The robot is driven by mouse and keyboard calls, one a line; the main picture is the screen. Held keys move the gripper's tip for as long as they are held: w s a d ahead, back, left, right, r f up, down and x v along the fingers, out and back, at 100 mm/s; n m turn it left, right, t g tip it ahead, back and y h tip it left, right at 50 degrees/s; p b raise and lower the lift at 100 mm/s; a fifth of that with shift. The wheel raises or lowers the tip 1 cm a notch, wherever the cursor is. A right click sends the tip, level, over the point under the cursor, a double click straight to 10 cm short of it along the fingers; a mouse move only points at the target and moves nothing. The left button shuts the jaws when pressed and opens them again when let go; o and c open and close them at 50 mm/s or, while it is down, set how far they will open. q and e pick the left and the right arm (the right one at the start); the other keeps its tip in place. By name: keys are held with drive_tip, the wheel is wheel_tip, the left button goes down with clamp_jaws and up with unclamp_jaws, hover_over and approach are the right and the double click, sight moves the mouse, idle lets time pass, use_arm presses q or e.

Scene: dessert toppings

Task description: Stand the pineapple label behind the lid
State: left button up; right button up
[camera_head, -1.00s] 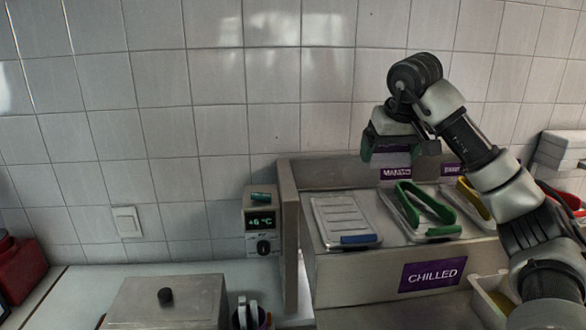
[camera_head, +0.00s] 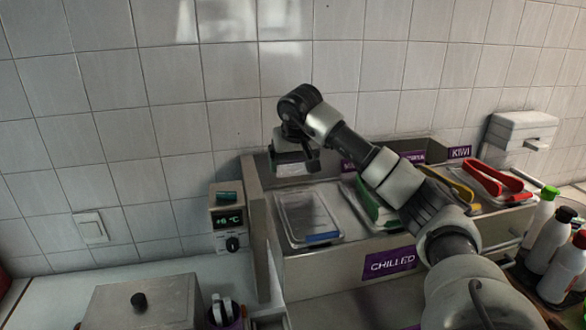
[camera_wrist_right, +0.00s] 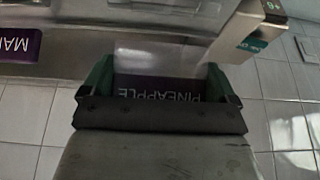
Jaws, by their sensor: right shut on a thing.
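My right gripper (camera_head: 293,165) is above the back edge of the leftmost pan in the head view. In the right wrist view its green fingers (camera_wrist_right: 158,88) are shut on the purple pineapple label (camera_wrist_right: 158,92), whose lettering looks upside down there. The label cannot be made out clearly in the head view. The clear lid (camera_head: 306,213) with a blue handle lies on the leftmost pan, in front of and below the gripper. My left gripper is not in view.
Purple labels, including KIWI (camera_head: 460,152), stand along the back of the chilled unit (camera_head: 345,270). A green tool (camera_head: 372,205) and red tongs (camera_head: 492,178) lie to the right. A temperature box (camera_head: 228,218) stands just left of the unit. Bottles (camera_head: 540,222) stand far right.

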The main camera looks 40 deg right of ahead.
sight(294, 168)
wheel_tip(294, 168, down, 3)
drive_tip(key=shift+f+p, duration=0.1)
drive_tip(key=shift+p, duration=0.4)
drive_tip(key=shift+d, duration=0.1)
drive_tip(key=shift+f, duration=0.2)
drive_tip(key=shift+f, duration=0.4)
drive_tip(key=o, duration=0.7)
drive_tip(key=shift+r, duration=0.15)
